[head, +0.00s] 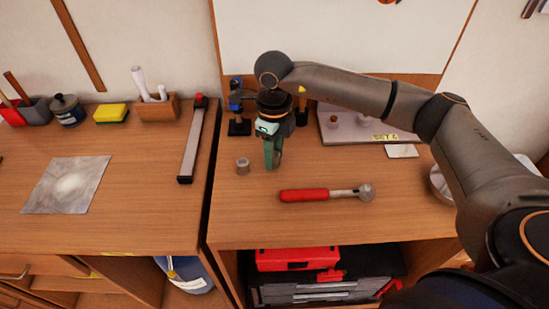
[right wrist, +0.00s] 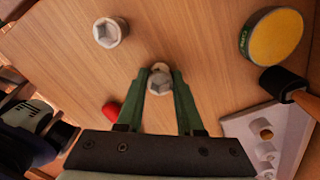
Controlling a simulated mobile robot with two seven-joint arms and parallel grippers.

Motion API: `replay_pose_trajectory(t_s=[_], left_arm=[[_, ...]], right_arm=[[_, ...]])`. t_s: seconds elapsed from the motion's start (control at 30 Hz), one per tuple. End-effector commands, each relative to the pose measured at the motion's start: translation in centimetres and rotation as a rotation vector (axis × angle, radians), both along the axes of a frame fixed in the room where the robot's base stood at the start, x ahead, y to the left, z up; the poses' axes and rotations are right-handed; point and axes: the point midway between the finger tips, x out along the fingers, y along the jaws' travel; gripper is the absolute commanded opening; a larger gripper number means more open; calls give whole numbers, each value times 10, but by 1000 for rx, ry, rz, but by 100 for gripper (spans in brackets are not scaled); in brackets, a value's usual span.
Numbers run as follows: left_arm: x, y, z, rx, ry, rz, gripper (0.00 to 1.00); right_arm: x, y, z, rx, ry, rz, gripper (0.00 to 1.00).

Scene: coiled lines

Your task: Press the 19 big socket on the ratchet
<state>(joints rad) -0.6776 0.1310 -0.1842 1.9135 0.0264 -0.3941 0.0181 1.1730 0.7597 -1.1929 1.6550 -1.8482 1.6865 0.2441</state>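A grey metal socket (head: 242,166) stands on the right-hand bench; it also shows in the right wrist view (right wrist: 110,32). My right gripper (head: 272,165) points down, low over the bench. Between its green fingertips (right wrist: 160,70) is a smaller-looking socket (right wrist: 160,84), hex opening toward the camera, and the fingers look closed on it. No size marking is readable. My left gripper is out of view.
A grey tray (head: 350,128) with sockets and a yellow label stands at the back. A yellow-topped tin (right wrist: 275,35) is near my gripper. A red toolbox (head: 298,258) sits on the shelf below.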

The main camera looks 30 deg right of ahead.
Motion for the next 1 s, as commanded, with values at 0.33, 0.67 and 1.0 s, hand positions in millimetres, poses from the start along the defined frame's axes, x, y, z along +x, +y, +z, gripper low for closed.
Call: replay_pose_trajectory(t_s=[0.33,0.67,1.0], left_arm=[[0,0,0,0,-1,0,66],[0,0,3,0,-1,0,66],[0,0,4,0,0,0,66]], right_arm=[[0,0,0,0,0,0,0],[0,0,5,1,-1,0,0],[0,0,8,0,0,0,0]])
